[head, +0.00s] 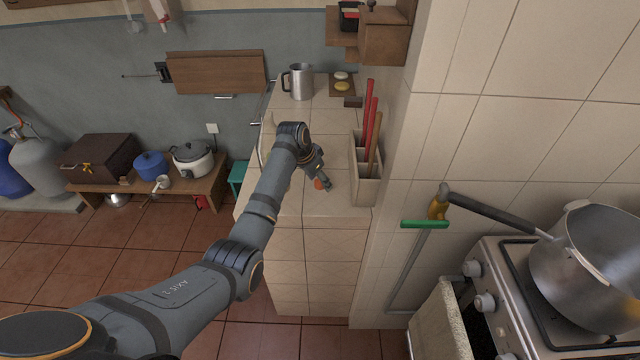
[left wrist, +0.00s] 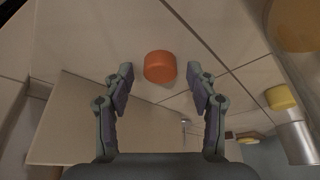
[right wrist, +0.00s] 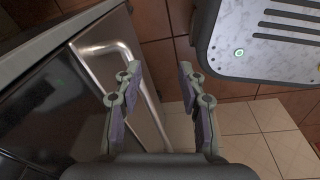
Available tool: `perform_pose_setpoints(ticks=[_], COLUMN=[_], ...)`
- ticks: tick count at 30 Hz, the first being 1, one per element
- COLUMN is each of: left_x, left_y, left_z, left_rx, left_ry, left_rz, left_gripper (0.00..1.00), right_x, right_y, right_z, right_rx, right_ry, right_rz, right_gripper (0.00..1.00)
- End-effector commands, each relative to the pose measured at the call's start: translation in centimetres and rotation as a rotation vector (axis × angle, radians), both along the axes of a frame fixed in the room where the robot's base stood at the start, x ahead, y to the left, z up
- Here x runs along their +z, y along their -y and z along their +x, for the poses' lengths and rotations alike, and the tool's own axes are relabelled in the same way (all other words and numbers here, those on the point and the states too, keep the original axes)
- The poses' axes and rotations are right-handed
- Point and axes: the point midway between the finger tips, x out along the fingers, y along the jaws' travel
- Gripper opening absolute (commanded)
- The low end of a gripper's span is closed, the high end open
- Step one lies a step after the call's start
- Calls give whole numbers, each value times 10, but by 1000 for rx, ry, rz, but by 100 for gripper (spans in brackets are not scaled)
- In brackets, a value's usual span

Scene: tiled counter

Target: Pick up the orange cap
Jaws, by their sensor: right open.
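The orange cap (head: 319,184) lies on the tiled counter (head: 330,205) near its front edge. In the left wrist view the orange cap (left wrist: 160,67) sits between and just beyond the two fingertips. My left gripper (head: 324,180) is right at the cap; in its wrist view the left gripper (left wrist: 160,80) is open, with gaps on both sides of the cap. My right gripper (right wrist: 158,80) is open and empty, away from the counter, with an oven handle and the floor in its view.
A utensil holder (head: 366,185) with red-handled tools stands right of the cap against the wall. A metal mug (head: 299,82) and a small board (head: 342,90) stand farther back. A stove with a large pot (head: 590,265) is at the right.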

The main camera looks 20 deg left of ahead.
Motion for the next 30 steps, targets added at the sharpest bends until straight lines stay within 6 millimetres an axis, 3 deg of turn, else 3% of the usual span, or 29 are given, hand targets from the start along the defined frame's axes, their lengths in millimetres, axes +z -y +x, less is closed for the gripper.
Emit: perform_pose_setpoints(ticks=[1, 6, 20, 25, 30], left_x=[0, 0, 5, 29, 67], left_y=[0, 0, 0, 0, 2], left_z=[0, 0, 0, 1, -30], left_rx=[0, 0, 0, 0, -1], left_ry=[0, 0, 1, 5, 7], left_rz=[0, 0, 0, 0, 0], left_gripper=[46, 24, 23, 23, 23], right_x=[0, 0, -2, -11, -12], right_y=[-1, -1, 0, 2, 2], right_z=[0, 0, 0, 0, 0], right_rx=[0, -1, 0, 1, 1], right_ry=[0, 0, 0, 0, 0], right_rz=[1, 1, 0, -2, -3], right_gripper=[40, 40, 40, 40, 40])
